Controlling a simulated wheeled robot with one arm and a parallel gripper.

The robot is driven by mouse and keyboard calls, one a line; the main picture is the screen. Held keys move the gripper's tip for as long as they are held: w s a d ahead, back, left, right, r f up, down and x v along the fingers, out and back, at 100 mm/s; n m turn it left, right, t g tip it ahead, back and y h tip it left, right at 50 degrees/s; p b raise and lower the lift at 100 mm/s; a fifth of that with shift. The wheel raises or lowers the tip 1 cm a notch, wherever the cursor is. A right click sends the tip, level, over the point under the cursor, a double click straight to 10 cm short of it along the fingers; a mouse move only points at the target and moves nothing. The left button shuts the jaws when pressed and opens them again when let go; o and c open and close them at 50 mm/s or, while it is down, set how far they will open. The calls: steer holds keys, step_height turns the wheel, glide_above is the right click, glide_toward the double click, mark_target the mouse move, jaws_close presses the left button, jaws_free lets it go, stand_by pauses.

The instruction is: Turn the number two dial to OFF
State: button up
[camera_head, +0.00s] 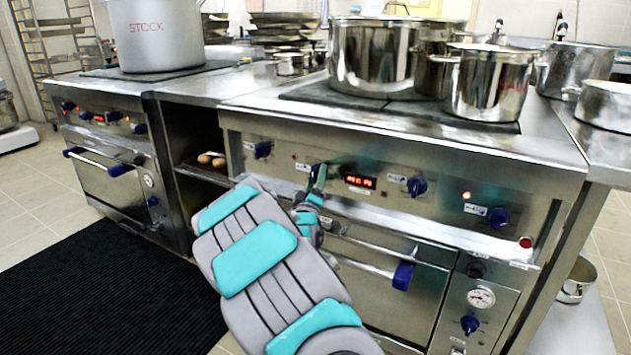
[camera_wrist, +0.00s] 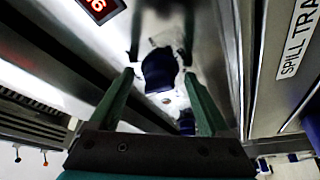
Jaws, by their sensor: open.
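The stove's front panel (camera_head: 340,150) carries several dark blue dials in a row. The second dial from the left (camera_head: 319,170) is partly hidden by my gripper (camera_head: 316,183). In the wrist view my gripper (camera_wrist: 160,75) is open, with one green finger on each side of a dark blue dial (camera_wrist: 158,70). The finger tips are close to the dial's sides; I cannot tell whether they touch it. The dial's number and its setting are not readable. Other dials on the panel are the left one (camera_head: 262,149), one right of the display (camera_head: 417,186) and the rightmost (camera_head: 498,217).
A red-lit display (camera_head: 360,181) is just right of my gripper. Below is the oven handle (camera_head: 365,262) with a blue end. Steel pots (camera_head: 375,60) stand on the stove top. A stockpot (camera_head: 155,35) stands on the left unit. A black mat (camera_head: 100,290) lies on the floor.

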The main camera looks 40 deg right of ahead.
steer(key=b+v, duration=0.1)
steer(key=v, duration=0.7)
stand_by(0.5)
steer(key=s+a+f+m+g+y, duration=0.1)
steer(key=s+a+f+g+y, duration=0.1)
steer(key=a+f+y, duration=0.45)
steer(key=s+a+f+m+g+y, duration=0.1)
steer(key=a+f+m+g+y, duration=0.2)
steer(key=a, duration=0.7)
steer(key=s+a+n+g+y, duration=0.25)
steer(key=s+a+y, duration=0.25)
steer(key=s+a, duration=0.7)
steer(key=s+a+r+g, duration=0.1)
steer(key=s+g, duration=0.3)
steer(key=s, duration=0.7)
steer(key=s+a+r+g, duration=0.1)
steer(key=s+a+g, duration=0.2)
steer(key=s, duration=0.9)
steer(key=shift+a+r+g+y, duration=0.25)
steer(key=shift+a+g+y, duration=0.1)
steer(key=shift+a+y, duration=0.1)
steer(key=shift+c, duration=0.3)
